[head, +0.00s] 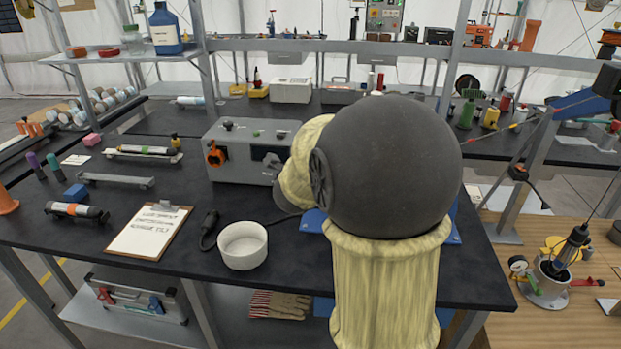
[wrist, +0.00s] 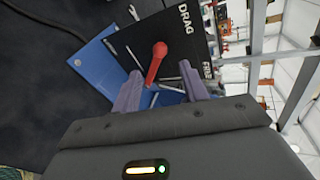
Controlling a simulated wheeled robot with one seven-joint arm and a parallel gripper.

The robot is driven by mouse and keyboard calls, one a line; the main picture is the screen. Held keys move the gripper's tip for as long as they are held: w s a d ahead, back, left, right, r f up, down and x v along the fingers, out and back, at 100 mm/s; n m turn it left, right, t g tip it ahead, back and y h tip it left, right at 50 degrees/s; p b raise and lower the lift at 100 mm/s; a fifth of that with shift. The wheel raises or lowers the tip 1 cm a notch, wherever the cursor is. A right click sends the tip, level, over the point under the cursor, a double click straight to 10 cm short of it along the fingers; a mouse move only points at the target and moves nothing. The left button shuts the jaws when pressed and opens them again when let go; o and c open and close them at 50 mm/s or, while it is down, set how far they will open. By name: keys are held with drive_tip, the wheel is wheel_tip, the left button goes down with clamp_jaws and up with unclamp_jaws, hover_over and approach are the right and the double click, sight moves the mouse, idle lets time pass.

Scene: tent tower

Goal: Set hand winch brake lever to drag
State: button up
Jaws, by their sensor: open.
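In the wrist view, a red brake lever (wrist: 155,62) with a round knob stands out from a black plate (wrist: 130,40). White lettering on the plate reads DRAG (wrist: 187,20) near the top and FREE (wrist: 207,70) lower on the right. The knob end points up in the picture; I cannot tell exactly which mark the lever is set to. My gripper (wrist: 161,72) is open, with one purple-grey finger on each side of the lever and a gap to both. In the head view my arm hides the lever and gripper; parts of the blue base (head: 313,221) show.
A grey control box (head: 240,150) with an orange knob stands behind on the dark bench. A white bowl (head: 242,246), a black cabled handset (head: 208,230) and a clipboard (head: 149,231) lie left of my arm. A wooden bench (head: 575,320) is at right.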

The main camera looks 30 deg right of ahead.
drive_tip(key=p+v, duration=0.1)
drive_tip(key=v, duration=0.8)
drive_tip(key=shift+s, duration=0.1)
drive_tip(key=a+f+n+y+p, duration=0.3)
drive_tip(key=a+n+y+p, duration=0.65)
drive_tip(key=n, duration=0.75)
drive_tip(key=s+a+f+n+g, duration=0.1)
drive_tip(key=s+f+n+g, duration=0.1)
drive_tip(key=s+n, duration=0.3)
drive_tip(key=s+a+f+n+g+p, duration=0.1)
drive_tip(key=s+a+f+n+g, duration=0.1)
drive_tip(key=s+n+g, duration=0.3)
drive_tip(key=shift+s+a+n+h, duration=0.15)
drive_tip(key=shift+s+n+h, duration=0.45)
drive_tip(key=shift+s, duration=0.55)
